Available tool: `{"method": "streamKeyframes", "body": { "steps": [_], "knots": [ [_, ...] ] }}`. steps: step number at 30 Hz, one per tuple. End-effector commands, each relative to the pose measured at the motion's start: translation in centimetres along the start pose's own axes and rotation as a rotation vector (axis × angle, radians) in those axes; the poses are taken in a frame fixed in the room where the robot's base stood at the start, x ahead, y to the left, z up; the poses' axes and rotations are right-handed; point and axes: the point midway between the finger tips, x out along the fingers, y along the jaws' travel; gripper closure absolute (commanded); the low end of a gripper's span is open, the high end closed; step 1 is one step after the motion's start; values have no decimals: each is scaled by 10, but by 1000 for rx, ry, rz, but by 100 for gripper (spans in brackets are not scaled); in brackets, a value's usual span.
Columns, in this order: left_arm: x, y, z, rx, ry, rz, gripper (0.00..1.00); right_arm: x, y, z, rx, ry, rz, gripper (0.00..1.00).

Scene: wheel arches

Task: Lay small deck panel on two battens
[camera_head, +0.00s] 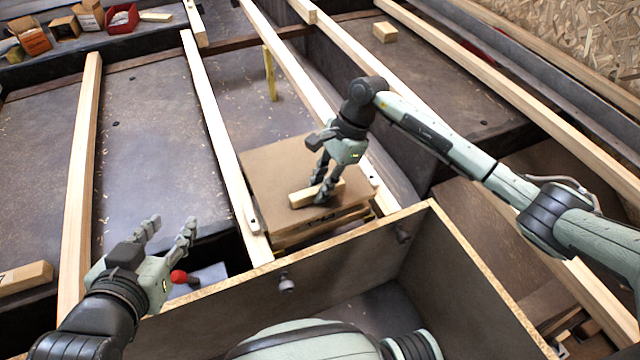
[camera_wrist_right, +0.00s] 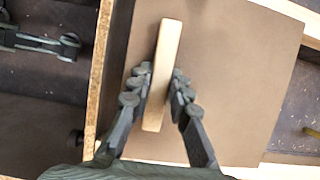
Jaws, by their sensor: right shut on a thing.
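The small deck panel (camera_head: 285,165) is a flat brown board with a pale wooden grip block (camera_head: 303,198) on top. My right gripper (camera_head: 322,193) is shut on this block, with a finger on each side; in the right wrist view the block (camera_wrist_right: 162,75) stands between the fingers over the panel (camera_wrist_right: 235,80). The panel lies between a left batten (camera_head: 212,125) and a right batten (camera_head: 285,65), its edges close to both. I cannot tell whether it touches them. My left gripper (camera_head: 169,228) is open and empty at the lower left.
An open wooden box (camera_head: 330,265) stands in front of the panel. A red knob (camera_head: 179,276) is beside my left gripper. More long battens run at left (camera_head: 82,180) and right (camera_head: 520,120). Small boxes and a red bin (camera_head: 121,18) are at the back left. A small wood block (camera_head: 385,32) lies at the back.

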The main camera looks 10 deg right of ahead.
Motion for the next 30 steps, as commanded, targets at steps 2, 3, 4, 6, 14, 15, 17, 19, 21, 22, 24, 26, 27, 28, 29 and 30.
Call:
{"method": "streamKeyframes", "body": {
  "steps": [2,3,4,6,14,15,17,19,21,22,24,26,27,28,29,30],
  "knots": [
    [1,4,-6,-2,31,7,60,2,-1,0,-2,-3,-4,100],
    [1,5,-9,-4,46,11,60,3,-1,0,-2,-3,-4,100],
    [1,6,-12,-4,58,13,60,4,-1,-1,-2,-3,-4,100],
    [1,9,-18,-6,86,19,60,7,-1,-2,-2,-3,-3,100],
    [-1,19,-40,-16,190,41,60,16,-1,-6,-2,-2,-4,100],
    [-1,21,-43,-17,206,45,60,16,-1,-6,-2,-2,-4,100],
    [-2,23,-48,-20,231,50,60,18,-1,-7,-2,-2,-4,100],
    [-3,26,-54,-23,260,55,60,19,-1,-7,-2,-2,-4,100],
    [-5,28,-60,-26,288,61,60,20,-1,-8,-2,-2,-4,100],
    [-5,29,-63,-28,301,64,60,20,-1,-8,-2,-2,-4,100],
    [-7,32,-69,-31,330,70,60,21,-1,-8,-2,-2,-4,100],
    [-9,34,-74,-35,354,75,60,22,-1,-9,-2,-2,-4,100],
    [-10,35,-77,-37,370,78,60,23,-1,-9,-2,-2,-4,100],
    [-11,36,-79,-38,382,80,60,23,-1,-9,-2,-2,-4,100],
    [-12,37,-82,-40,395,82,60,24,-1,-10,-2,-2,-4,100],
    [-13,39,-85,-42,411,85,60,24,-1,-10,-2,-2,-4,100]
  ]
}}
